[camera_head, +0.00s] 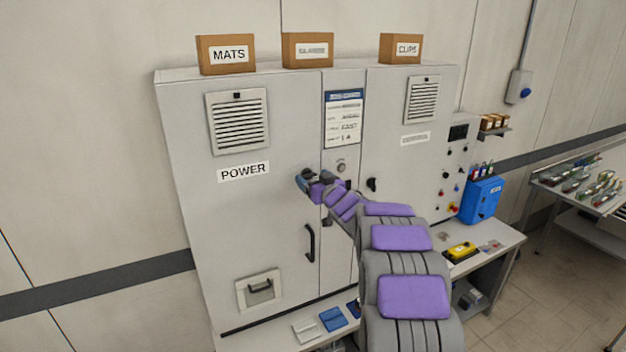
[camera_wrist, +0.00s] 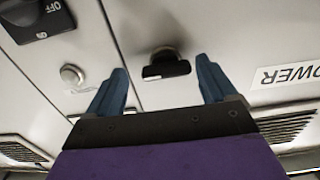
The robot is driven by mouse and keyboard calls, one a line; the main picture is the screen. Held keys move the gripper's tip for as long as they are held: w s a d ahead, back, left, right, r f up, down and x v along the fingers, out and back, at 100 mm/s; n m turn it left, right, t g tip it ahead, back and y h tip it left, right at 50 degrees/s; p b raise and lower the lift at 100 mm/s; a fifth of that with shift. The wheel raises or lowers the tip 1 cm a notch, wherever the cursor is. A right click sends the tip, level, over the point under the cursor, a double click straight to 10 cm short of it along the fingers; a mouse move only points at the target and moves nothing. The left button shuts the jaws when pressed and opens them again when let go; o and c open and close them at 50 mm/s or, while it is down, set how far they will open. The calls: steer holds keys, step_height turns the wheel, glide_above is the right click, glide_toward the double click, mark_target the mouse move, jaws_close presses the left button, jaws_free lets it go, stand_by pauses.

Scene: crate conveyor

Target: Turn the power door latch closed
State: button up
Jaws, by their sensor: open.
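The grey power door (camera_head: 235,215) is flush in the left of the cabinet and carries a POWER label (camera_head: 243,171). My gripper (camera_head: 311,183) is at the door's right edge, just right of the label, and largely hides the latch there in the head view. In the wrist view the picture is upside down. The power door latch (camera_wrist: 166,70), a short black handle on a round base, lies crosswise between my two open blue fingers (camera_wrist: 161,66). Gaps show on both sides of it. The fingers are not closed on it.
A round lock (camera_wrist: 72,75) and a black OFF knob (camera_wrist: 38,18) sit beside the latch. A vertical door handle (camera_head: 310,243) is below my gripper. A second black latch (camera_head: 372,185) is on the right door. Small items lie on the ledge (camera_head: 280,337) below.

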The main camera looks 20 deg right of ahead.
steer(key=shift+s+d, duration=0.1)
steer(key=shift+d, duration=0.15)
steer(key=shift+a+r, duration=0.2)
steer(key=shift+a, duration=0.7)
steer(key=c, duration=0.5)
steer(key=shift+c, duration=0.6)
steer(key=shift+d+f, duration=0.1)
steer(key=shift+d, duration=0.3)
steer(key=c, duration=0.4)
steer(key=shift+a, duration=0.1)
steer(key=shift+c, duration=0.2)
